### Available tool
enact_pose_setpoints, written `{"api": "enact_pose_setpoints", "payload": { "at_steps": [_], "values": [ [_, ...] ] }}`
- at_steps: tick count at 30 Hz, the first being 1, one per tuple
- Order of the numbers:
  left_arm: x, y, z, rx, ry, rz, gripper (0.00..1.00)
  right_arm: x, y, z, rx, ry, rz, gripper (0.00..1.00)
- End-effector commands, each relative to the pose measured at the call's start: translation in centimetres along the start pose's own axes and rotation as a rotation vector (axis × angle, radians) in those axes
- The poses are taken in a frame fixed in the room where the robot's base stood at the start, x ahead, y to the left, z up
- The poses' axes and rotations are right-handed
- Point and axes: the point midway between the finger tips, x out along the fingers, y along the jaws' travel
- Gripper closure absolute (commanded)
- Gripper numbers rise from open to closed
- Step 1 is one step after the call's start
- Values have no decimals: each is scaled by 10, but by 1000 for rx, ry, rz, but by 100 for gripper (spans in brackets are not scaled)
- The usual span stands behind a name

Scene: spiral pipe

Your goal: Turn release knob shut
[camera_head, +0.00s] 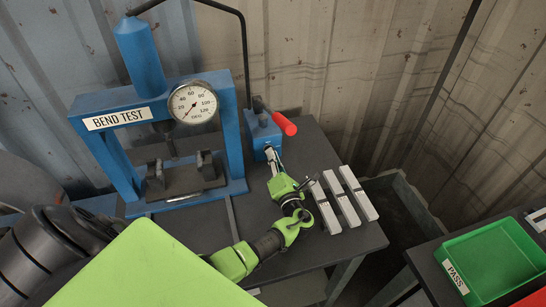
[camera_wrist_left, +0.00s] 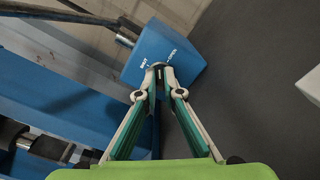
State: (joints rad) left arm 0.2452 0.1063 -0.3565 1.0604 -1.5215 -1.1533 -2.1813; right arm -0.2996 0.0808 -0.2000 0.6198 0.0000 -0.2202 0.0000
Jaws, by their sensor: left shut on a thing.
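The blue pump block (camera_head: 263,137) stands on the dark bench to the right of the blue press frame. It also shows in the wrist view (camera_wrist_left: 190,62), with white lettering on its face. The release knob (camera_wrist_left: 158,66) is on that face, small and mostly hidden between the fingertips. My left gripper (camera_head: 271,153) reaches up to the block from the front. In the wrist view my left gripper (camera_wrist_left: 159,70) has its fingertips closed together on the knob. The knob's exact angle cannot be told. My right gripper is not in view.
A red-gripped pump lever (camera_head: 284,123) sticks out beside the block. The press with its gauge (camera_head: 193,103) stands left. Three metal bars (camera_head: 343,197) lie on the bench right of my arm. A green tray (camera_head: 490,260) marked PASS is at the far right.

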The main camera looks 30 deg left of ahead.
Motion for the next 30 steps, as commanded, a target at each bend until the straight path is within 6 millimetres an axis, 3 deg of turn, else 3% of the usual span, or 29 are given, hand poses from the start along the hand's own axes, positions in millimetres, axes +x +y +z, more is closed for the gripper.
{"api": "enact_pose_setpoints", "payload": {
  "at_steps": [11, 30],
  "values": [
    [-1, -1, -1, -118, -1, -1, 100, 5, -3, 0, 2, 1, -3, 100],
    [-1, 0, -2, -682, 0, -2, 100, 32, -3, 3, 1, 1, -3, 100]
  ]
}}
